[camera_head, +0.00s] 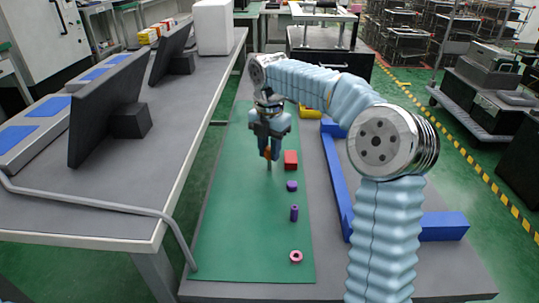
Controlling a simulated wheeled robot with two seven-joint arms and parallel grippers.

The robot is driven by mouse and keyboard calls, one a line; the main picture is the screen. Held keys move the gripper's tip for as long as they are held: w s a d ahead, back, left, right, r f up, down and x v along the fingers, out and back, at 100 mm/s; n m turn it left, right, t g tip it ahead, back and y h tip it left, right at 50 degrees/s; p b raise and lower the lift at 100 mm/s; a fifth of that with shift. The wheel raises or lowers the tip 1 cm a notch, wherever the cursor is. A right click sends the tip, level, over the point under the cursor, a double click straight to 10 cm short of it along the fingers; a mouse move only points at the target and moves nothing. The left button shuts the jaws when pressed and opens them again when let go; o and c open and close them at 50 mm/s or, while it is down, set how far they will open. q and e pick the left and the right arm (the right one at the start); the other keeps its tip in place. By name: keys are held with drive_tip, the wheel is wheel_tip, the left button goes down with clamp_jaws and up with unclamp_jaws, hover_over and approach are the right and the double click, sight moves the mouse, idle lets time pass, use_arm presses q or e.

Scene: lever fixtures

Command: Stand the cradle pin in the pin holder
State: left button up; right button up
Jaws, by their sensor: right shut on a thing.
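My right gripper (268,151) reaches over the green mat (235,215), pointing down. It is shut on a thin orange-brown upright piece (268,160), which looks like the cradle pin; its lower end is at or just above the mat. A red block (291,159) stands just right of the gripper. Nearer to me are a low purple piece (292,186), a slim upright purple piece (294,213) and a pink ring (296,256). I cannot tell which of these is the pin holder. My left gripper is not in view.
A blue bar frame (338,185) lies on the grey table right of the mat, partly behind my right arm. A yellow piece (310,112) is at the back. A long grey bench (150,180) with black monitors stands left. The mat's left and near parts are clear.

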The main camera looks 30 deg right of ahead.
clamp_jaws()
